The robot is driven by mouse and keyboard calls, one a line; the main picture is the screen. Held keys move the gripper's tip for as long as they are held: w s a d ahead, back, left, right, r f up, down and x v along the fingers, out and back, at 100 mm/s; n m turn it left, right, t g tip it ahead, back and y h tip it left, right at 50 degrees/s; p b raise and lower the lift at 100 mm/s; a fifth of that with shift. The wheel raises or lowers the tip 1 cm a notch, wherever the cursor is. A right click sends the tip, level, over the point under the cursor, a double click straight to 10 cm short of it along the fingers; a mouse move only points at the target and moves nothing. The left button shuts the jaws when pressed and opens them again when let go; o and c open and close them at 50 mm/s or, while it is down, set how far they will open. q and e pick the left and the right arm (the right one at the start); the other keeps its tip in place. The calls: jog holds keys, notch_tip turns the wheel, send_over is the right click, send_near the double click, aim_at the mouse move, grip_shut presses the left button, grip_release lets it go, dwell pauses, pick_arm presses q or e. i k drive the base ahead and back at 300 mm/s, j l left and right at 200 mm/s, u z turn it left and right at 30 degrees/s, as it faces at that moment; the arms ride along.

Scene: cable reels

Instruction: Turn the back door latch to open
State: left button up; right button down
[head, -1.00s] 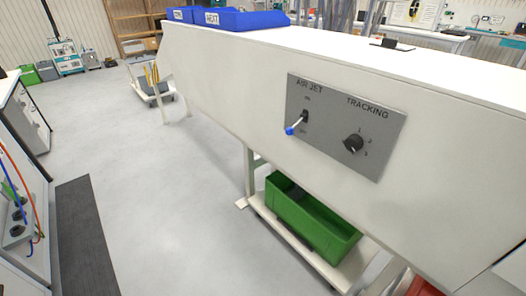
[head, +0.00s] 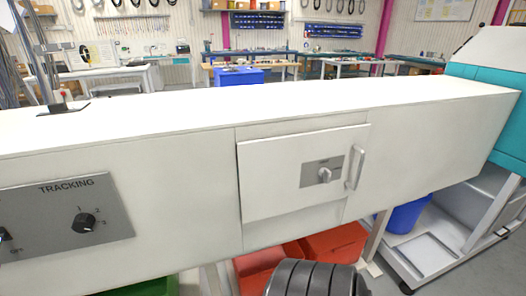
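The white door panel (head: 270,184) is in the front of the long white machine casing, right of centre in the head view. A small grey plate on it carries the pale latch knob (head: 325,175). The small print on the plate is too small to read, and the latch's exact setting is hard to tell. A light grey upright handle (head: 355,167) sits at the door's right edge. The door's edges look slightly skewed against the casing; I cannot tell if it is ajar. Neither gripper is in view, and nothing touches the latch.
A grey TRACKING panel (head: 60,215) with a black dial is on the casing at left. Red bins (head: 335,243) and a green bin (head: 145,288) stand below. A blue bin (head: 406,214) and a teal-and-white machine (head: 490,65) are at right. The casing's top is mostly clear.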

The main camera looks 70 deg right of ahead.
aim_at(324, 173)
jog(key=z, duration=2.55)
